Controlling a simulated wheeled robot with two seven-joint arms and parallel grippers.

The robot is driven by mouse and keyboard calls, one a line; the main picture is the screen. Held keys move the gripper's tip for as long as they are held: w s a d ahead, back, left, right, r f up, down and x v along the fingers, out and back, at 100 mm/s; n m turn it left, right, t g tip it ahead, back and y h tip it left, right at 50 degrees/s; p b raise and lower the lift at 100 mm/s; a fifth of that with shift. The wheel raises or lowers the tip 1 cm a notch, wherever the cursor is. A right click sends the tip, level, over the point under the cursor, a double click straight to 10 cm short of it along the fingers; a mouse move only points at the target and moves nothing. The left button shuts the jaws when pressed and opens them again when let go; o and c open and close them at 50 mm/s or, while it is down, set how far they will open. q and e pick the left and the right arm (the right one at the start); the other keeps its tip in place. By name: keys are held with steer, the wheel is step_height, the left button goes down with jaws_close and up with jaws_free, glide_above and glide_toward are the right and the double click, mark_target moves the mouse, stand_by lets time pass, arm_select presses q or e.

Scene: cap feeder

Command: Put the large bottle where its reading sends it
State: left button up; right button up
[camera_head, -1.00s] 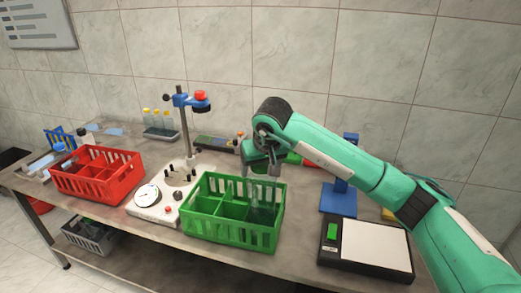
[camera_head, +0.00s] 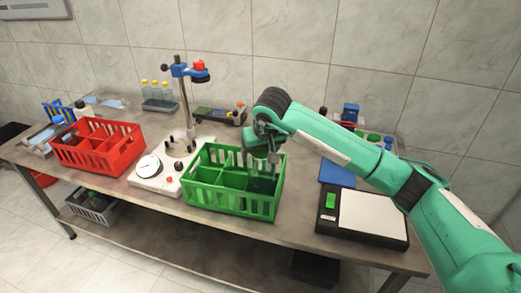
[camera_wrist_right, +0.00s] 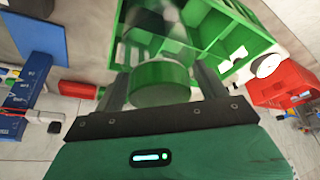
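The large bottle has a green cap (camera_wrist_right: 160,76), which shows between the two fingers in the right wrist view. Its clear body is hard to make out against the green crate. My right gripper (camera_head: 262,155) is over the right part of the green crate (camera_head: 228,203). In the right wrist view my right gripper (camera_wrist_right: 163,88) appears shut on the bottle just at the cap. The bottle's base is hidden, so I cannot tell whether it rests on the crate floor. My left gripper is out of view.
A red crate (camera_head: 98,148) stands at the left. A white instrument with a dial (camera_head: 149,166) and a stand is between the crates. Capped bottles (camera_head: 158,95) stand behind.

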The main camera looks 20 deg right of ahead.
steer(key=o, duration=0.4)
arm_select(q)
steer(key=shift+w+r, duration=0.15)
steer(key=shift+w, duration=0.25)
arm_select(e)
steer(key=shift+o, duration=0.2)
steer(key=shift+s, duration=0.1)
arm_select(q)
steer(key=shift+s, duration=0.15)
arm_select(e)
steer(key=shift+r, duration=0.1)
steer(key=shift+r, duration=0.2)
steer(key=v, duration=0.4)
steer(key=shift+s+r+b, duration=0.15)
steer(key=shift+r+b, duration=0.2)
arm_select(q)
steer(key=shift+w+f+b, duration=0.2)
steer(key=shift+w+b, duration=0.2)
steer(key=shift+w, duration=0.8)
arm_select(e)
steer(key=v, duration=0.7)
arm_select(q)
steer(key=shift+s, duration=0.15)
